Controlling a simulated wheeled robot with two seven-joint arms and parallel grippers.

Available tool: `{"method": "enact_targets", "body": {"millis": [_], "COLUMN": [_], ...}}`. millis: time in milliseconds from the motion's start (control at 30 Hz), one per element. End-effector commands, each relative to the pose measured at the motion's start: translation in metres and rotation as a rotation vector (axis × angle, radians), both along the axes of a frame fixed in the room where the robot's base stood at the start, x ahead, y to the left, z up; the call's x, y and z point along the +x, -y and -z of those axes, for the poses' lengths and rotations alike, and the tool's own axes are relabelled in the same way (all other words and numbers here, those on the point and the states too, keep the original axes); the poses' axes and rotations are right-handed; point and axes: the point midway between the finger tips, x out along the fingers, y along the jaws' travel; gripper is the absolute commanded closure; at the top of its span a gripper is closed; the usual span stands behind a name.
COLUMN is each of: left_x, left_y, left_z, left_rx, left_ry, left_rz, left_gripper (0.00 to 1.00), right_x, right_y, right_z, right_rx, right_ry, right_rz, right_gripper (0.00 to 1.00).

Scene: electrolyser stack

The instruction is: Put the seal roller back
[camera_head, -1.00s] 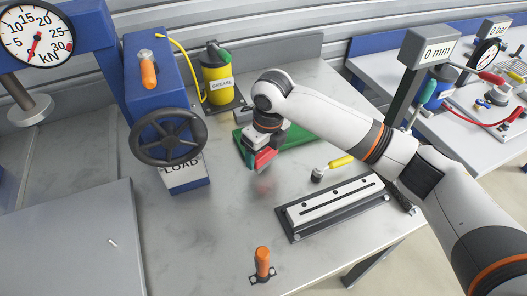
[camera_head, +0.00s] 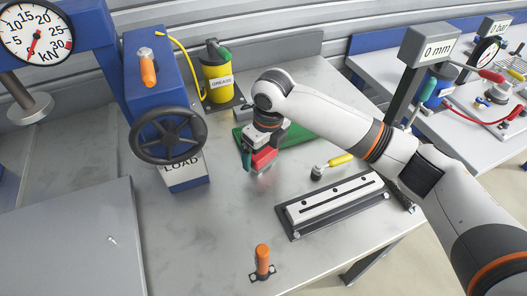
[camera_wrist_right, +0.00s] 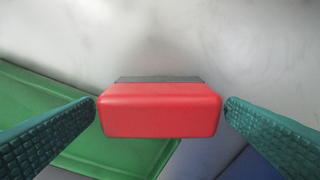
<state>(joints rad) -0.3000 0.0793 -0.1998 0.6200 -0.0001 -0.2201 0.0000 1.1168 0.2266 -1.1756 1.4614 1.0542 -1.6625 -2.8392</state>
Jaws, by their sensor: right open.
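A tool with a yellow handle and a dark grey round end (camera_head: 333,166), which may be the seal roller, lies on the bench behind the white slotted bar. My right gripper (camera_head: 258,164) is left of it, low over the bench by the green tray, with its fingers pointing down. In the right wrist view a red block (camera_wrist_right: 160,109) with a dark grey back part sits between the open teal fingers, with a gap on each side. It also shows under the gripper in the head view (camera_head: 264,158). My left gripper is out of view.
The green tray (camera_head: 293,136) lies behind the gripper. A white slotted bar on a dark base (camera_head: 335,204) lies to the right. An orange handle (camera_head: 262,260) stands at the front. The blue press with handwheel (camera_head: 168,136) and yellow grease can (camera_head: 216,78) are left.

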Motion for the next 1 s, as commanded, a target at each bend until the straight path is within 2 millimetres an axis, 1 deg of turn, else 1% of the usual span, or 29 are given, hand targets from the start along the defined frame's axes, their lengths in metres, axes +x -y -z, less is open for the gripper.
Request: {"method": "enact_targets", "body": {"millis": [300,400,500,600,700,1000], "left_x": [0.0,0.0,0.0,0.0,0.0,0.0], "left_y": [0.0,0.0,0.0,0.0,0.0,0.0], "left_z": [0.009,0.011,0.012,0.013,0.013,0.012], "left_rx": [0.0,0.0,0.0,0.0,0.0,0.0], "left_ry": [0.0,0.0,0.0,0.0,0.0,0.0], "left_rz": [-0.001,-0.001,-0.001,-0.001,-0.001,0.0], "left_gripper": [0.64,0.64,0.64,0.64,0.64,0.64], "right_x": [-0.005,-0.007,-0.007,-0.009,-0.009,-0.009], "right_y": [0.006,0.007,0.008,0.009,0.01,0.01], "right_z": [-0.066,-0.084,-0.098,-0.107,-0.11,-0.111], "right_rx": [0.001,0.0,-0.001,-0.001,-0.001,-0.001], "right_ry": [0.005,0.004,0.004,0.002,0.002,0.001], "right_rz": [0.0,0.0,0.0,0.001,0.001,0.001], "right_gripper": [0.06,0.06,0.06,0.06,0.06,0.06]}}
